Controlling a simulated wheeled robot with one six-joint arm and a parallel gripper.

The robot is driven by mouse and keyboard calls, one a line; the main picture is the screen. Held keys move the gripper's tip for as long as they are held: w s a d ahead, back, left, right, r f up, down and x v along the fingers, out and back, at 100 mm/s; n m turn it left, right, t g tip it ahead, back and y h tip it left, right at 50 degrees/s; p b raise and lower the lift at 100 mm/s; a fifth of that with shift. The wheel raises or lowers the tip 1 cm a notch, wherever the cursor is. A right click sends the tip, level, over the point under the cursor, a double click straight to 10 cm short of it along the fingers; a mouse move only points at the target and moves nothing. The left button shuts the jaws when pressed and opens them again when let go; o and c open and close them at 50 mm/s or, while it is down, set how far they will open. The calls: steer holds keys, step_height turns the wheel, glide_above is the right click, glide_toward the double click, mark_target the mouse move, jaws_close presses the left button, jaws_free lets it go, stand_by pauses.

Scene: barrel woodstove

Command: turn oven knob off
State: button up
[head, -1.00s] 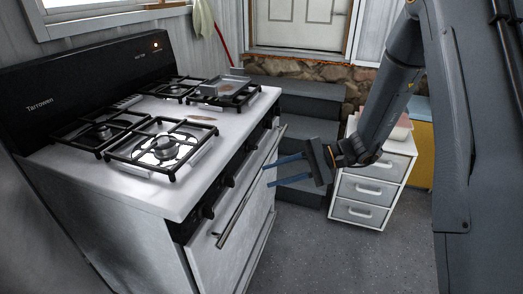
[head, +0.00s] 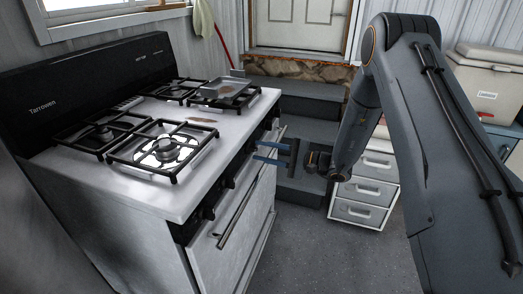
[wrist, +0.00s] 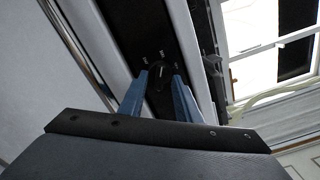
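The white stove (head: 150,200) with its black back panel stands at the left in the head view. Dark knobs (head: 208,212) sit along its black front strip, above the oven door handle (head: 240,205). My gripper (head: 258,152) is at the far part of this strip, its two blue fingers apart and pointing at it. In the wrist view, a dark knob (wrist: 161,71) with a light mark and small white labels around it shows between the tips of my open gripper (wrist: 160,77). I cannot tell whether the fingers touch it.
A pan-like metal item (head: 222,90) sits on the far right burner. A white drawer unit (head: 362,190) and dark steps (head: 310,130) stand behind my gripper. A cooler (head: 485,80) is at the right. The floor in front of the stove is clear.

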steer(key=shift+w+a, duration=0.15)
steer(key=shift+a, duration=0.2)
jaws_close()
steer(key=m, duration=0.6)
steer(key=shift+f+b, duration=0.1)
steer(key=shift+b, duration=0.2)
steer(key=m, duration=0.5)
steer(key=shift+m, duration=0.4)
